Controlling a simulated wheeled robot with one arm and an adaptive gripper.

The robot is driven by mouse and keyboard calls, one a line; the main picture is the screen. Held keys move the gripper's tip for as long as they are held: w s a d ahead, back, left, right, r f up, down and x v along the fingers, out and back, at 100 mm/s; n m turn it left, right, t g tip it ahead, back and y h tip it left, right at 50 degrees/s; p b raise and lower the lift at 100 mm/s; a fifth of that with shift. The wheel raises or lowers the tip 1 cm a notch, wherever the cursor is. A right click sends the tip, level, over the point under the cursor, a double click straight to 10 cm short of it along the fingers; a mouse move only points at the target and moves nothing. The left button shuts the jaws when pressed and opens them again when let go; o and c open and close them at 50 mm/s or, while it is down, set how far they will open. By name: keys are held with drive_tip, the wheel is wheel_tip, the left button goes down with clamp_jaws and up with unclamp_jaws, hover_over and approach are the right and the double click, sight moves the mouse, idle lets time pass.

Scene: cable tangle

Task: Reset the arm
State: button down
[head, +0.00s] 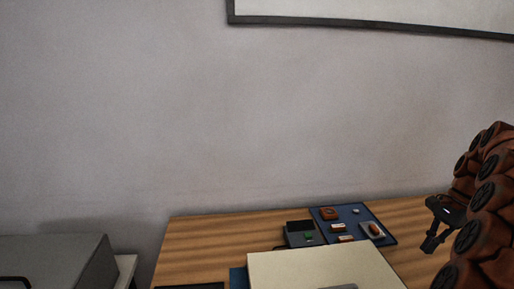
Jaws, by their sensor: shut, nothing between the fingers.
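My arm, in dark red and black, stands folded at the right edge of the head view. My gripper (431,243) is black and points down and to the left, above the right part of the wooden table (200,246). Its fingers look together, with nothing seen between them. It is apart from the objects on the table.
A blue mat (352,213) holds several small parts. A dark device (301,234) with a green patch sits beside it. A large pale box (322,268) is in front. A grey case (55,259) stands at the left. A framed board (400,12) hangs above.

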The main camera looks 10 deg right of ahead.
drive_tip(key=s+a+r+n+h+p, duration=0.1)
drive_tip(key=s+a+r+n+p, duration=0.15)
drive_tip(key=a, duration=0.55)
drive_tip(key=s+a+r+n+g+p, duration=0.1)
drive_tip(key=s+a+r+n, duration=0.2)
drive_tip(key=a, duration=0.6)
drive_tip(key=s+a+r+n+h+p, duration=0.15)
drive_tip(key=a+n, duration=0.25)
drive_tip(key=a, duration=0.4)
drive_tip(key=s+a+f+n+h+p, duration=0.1)
drive_tip(key=s+a+n+p, duration=0.1)
drive_tip(key=s, duration=0.7)
drive_tip(key=s+a+f+n+p, duration=0.1)
drive_tip(key=s+a+n+p, duration=0.1)
drive_tip(key=s+a+n, duration=0.3)
drive_tip(key=s+a, duration=0.1)
drive_tip(key=s, duration=0.3)
drive_tip(key=shift+a+f+g+h, duration=0.25)
drive_tip(key=shift+f+g+h, duration=0.05)
drive_tip(key=shift+f+h, duration=0.05)
drive_tip(key=shift+s, duration=0.15)
